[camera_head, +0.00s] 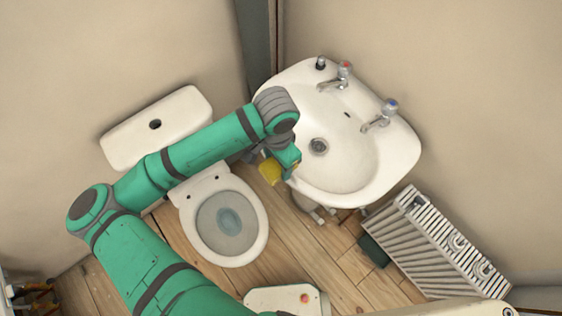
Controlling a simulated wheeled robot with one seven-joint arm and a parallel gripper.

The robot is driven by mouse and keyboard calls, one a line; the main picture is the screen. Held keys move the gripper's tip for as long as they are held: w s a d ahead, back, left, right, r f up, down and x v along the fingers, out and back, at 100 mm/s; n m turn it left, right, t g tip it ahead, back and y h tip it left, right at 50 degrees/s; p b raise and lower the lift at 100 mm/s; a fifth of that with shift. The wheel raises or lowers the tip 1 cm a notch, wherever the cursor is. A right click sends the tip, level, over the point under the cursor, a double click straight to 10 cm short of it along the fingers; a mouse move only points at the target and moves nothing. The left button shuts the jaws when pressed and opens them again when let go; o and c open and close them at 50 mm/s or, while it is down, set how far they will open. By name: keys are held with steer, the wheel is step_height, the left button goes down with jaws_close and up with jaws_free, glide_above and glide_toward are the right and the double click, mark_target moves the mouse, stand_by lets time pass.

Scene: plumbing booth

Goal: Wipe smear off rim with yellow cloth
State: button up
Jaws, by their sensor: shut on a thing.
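My gripper (277,164) is at the end of my green arm, at the left front edge of the white sink. It is shut on a yellow cloth (270,172), which shows as a small bunched shape below the wrist. The white sink (375,185) has a wide rim and a round drain. The white toilet (262,243) stands to the lower left, with an open bowl and a rim around it. I cannot make out a smear on either rim. I cannot tell if the cloth touches the sink.
A ribbed radiator (430,240) and a dark green box (373,250) are at right. Wooden floor (318,253) shows between.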

steer(key=shift+w+r, duration=0.15)
steer(key=shift+r, duration=1.35)
steer(key=shift+a+r, duration=0.1)
steer(key=shift+r, duration=0.7)
steer(key=shift+s+r, duration=0.2)
steer(key=shift+r, duration=0.45)
